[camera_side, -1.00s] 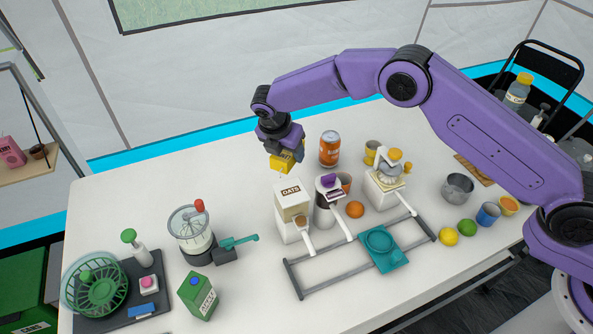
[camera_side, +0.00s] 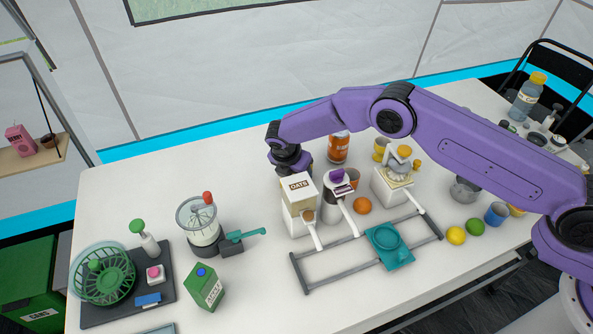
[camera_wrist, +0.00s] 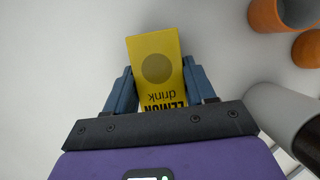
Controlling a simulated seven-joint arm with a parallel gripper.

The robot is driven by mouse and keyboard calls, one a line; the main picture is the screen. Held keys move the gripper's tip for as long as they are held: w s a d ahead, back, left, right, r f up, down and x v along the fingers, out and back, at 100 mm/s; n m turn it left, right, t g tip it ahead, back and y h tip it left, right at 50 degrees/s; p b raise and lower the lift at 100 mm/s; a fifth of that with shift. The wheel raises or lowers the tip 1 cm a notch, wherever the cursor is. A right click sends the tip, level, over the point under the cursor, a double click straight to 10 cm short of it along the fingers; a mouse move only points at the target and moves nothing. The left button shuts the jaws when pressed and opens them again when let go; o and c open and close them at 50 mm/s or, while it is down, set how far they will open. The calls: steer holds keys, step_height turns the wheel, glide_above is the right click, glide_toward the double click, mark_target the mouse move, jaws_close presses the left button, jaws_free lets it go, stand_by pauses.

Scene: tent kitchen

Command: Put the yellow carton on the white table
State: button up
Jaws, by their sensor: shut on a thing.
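The yellow carton (camera_wrist: 157,65), printed with "LEMON drink", is between the two blue fingers of my gripper (camera_wrist: 156,88) in the wrist view. The fingers are shut on its sides. In the side view my gripper (camera_side: 289,160) is low over the back of the white table (camera_side: 125,190), behind the oats dispenser. That dispenser hides the fingertips and the carton there. The bare tabletop also shows around the carton in the wrist view (camera_wrist: 60,55). I cannot tell whether the carton touches the table.
The oats dispenser (camera_side: 299,190) stands just in front of my gripper, with another dispenser (camera_side: 339,188) beside it. An orange can (camera_side: 338,149) stands to the right. A hand-cranked jar (camera_side: 203,220) is farther left. The table's back left is clear.

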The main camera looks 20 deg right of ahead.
steer(key=shift+f, duration=0.2)
steer(key=shift+f, duration=0.15)
steer(key=o, duration=1)
steer(key=v, duration=1.7)
steer(key=shift+s+r, duration=0.2)
steer(key=shift+r, duration=0.15)
